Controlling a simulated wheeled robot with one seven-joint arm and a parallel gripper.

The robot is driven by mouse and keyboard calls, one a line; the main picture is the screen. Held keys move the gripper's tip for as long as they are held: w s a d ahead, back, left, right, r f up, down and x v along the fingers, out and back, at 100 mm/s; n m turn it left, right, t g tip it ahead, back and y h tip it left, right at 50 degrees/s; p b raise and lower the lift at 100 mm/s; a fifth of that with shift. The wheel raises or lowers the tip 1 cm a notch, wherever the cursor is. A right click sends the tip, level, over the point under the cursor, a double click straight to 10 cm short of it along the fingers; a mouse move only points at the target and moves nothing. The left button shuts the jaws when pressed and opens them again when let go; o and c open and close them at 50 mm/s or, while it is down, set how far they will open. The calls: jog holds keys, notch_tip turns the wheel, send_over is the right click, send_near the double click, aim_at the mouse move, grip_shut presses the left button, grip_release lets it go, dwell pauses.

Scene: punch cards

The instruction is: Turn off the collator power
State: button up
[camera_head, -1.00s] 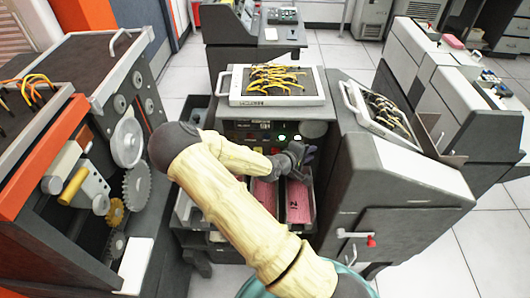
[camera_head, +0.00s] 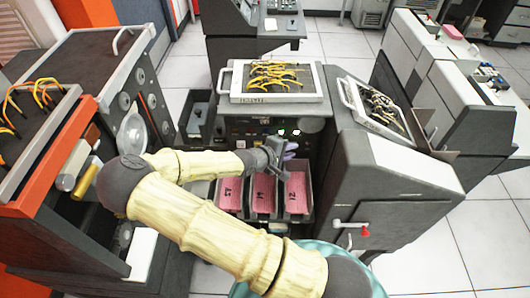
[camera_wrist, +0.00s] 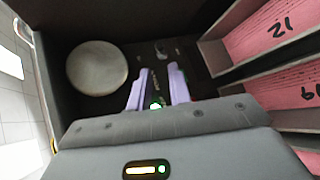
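The collator (camera_head: 350,150) is the dark grey machine in the middle, with a control panel (camera_head: 243,129) on its front below a plugboard. Small lit lights (camera_head: 289,133) show on the panel, one of them green. My gripper (camera_head: 286,148) is just in front of the panel, above the card pockets. In the wrist view its two purple fingers (camera_wrist: 160,88) stand apart with nothing held between them. A small green light (camera_wrist: 155,105) shows between them, and a round grey disc (camera_wrist: 97,68) lies to their left. I cannot tell which control is the power switch, or whether the fingers touch the panel.
Pockets of pink cards (camera_head: 264,188) stick out below the panel. A machine with an orange edge (camera_head: 50,150) stands close on the left. Open tiled floor (camera_head: 480,240) lies to the right.

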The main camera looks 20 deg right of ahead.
jog(key=s+a+r+m+g+y+p, duration=0.2)
jog(key=s+a+r+m+y+p, duration=0.15)
jog(key=a+y, duration=0.5)
jog(key=s+a+r+m+y, duration=0.2)
jog(key=s+r+y, duration=0.1)
jog(key=s+r, duration=0.3)
jog(key=shift+s+a+r+m, duration=0.15)
jog(key=shift+s+r+m, duration=0.15)
jog(key=shift+r, duration=1)
jog(key=shift+w+y, duration=0.1)
jog(key=shift+y, duration=0.15)
